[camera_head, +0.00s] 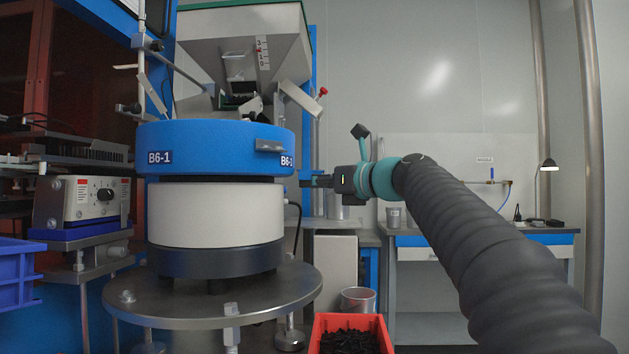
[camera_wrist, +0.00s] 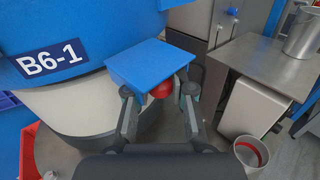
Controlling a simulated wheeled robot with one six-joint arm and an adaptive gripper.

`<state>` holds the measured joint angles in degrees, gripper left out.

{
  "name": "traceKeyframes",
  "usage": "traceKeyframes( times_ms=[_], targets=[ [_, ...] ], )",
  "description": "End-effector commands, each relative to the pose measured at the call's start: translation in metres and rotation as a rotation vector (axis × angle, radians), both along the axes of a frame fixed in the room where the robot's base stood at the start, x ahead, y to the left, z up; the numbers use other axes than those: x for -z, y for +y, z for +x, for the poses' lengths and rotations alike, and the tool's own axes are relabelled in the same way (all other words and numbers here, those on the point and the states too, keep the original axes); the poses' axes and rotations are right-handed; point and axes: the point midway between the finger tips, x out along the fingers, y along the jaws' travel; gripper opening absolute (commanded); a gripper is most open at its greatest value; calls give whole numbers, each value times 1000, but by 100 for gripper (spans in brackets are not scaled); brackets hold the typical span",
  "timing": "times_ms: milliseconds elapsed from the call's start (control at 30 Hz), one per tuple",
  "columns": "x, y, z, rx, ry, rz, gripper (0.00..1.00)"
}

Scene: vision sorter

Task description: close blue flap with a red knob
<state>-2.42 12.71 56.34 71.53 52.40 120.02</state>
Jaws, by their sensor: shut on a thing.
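The blue flap (camera_wrist: 150,64) sticks out from the side of the blue feeder bowl (camera_wrist: 90,22) marked B6-1, just right of the label in the wrist view. The red knob (camera_wrist: 161,90) shows under the flap's near edge, partly hidden by it. My gripper (camera_wrist: 158,95) has one finger on each side of the knob and is shut on it. In the head view my gripper (camera_head: 308,182) reaches in from the right to the right side of the bowl (camera_head: 215,140). The knob is not discernible there.
The bowl sits on a white drum (camera_head: 215,213) over a round steel table (camera_head: 212,298). A red bin of black parts (camera_head: 350,322) stands below my arm. A metal bucket (camera_wrist: 250,152) and steel side table (camera_wrist: 262,66) are at the right. A hopper (camera_head: 240,50) hangs above the bowl.

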Motion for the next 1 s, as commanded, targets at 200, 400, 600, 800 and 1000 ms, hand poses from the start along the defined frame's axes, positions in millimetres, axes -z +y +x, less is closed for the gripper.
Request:
traceKeyframes(
  times_ms=[200, 400, 600, 800, 1000],
  targets=[
    [-12, -2, 0, 0, -7, -96, 0],
    [-16, -4, 1, -1, -26, -246, 0],
    [-18, -6, 2, 1, -44, -400, 0],
    [-22, -7, 1, 0, -56, -508, 0],
    [-25, -7, 1, 1, -63, -586, 0]
  ],
)
